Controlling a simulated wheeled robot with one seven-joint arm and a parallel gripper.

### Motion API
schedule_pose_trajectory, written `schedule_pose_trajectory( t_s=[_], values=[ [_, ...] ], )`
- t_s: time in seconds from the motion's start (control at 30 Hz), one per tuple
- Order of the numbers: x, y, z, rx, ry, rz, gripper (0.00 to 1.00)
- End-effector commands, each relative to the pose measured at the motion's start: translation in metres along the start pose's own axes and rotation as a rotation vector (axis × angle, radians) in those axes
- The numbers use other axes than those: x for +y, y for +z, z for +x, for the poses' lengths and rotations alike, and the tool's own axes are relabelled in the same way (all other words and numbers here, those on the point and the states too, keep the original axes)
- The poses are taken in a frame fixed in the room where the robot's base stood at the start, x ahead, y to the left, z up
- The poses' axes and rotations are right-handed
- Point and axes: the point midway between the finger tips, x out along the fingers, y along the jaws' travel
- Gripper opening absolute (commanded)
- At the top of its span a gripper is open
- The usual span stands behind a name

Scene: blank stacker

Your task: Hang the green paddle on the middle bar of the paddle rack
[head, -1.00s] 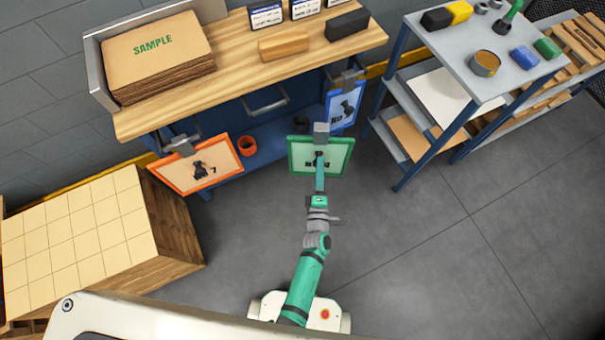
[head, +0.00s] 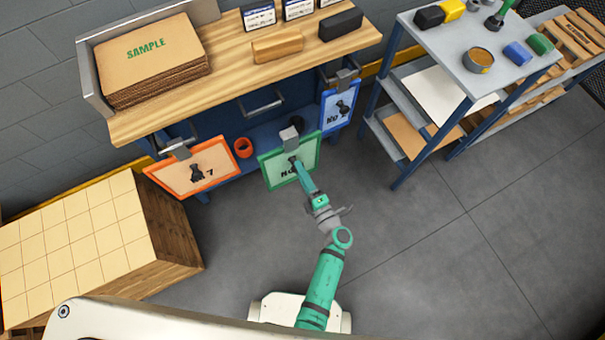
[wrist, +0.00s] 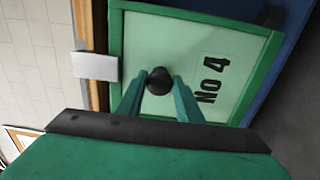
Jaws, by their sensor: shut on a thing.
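The green paddle (head: 273,177) is a green-framed panel marked No 4, with a grey tab at its top edge, held tilted in front of the workbench. My gripper (head: 294,163) is shut on the dark knob in the middle of its face. In the wrist view the green paddle (wrist: 190,40) fills the middle, and my gripper (wrist: 159,88) has a finger on either side of the knob. An orange paddle (head: 194,172) hangs to the left and a blue paddle (head: 337,106) to the right, under the bench edge.
The wooden bench top (head: 235,78) overhangs the paddles. An orange cup (head: 243,148) stands on the blue lower shelf behind them. A tiled wooden box (head: 80,235) is at the left, a grey shelf unit (head: 465,85) at the right. The floor between is clear.

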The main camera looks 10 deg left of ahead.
Motion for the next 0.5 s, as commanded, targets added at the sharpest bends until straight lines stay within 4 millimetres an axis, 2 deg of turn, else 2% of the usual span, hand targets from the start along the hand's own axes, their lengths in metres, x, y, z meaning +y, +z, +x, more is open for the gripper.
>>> schedule_pose_trajectory(
  t_s=[0.5],
  values=[
    [0.002,0.001,0.031,0.0,0.005,-0.002,0.0]
  ],
)
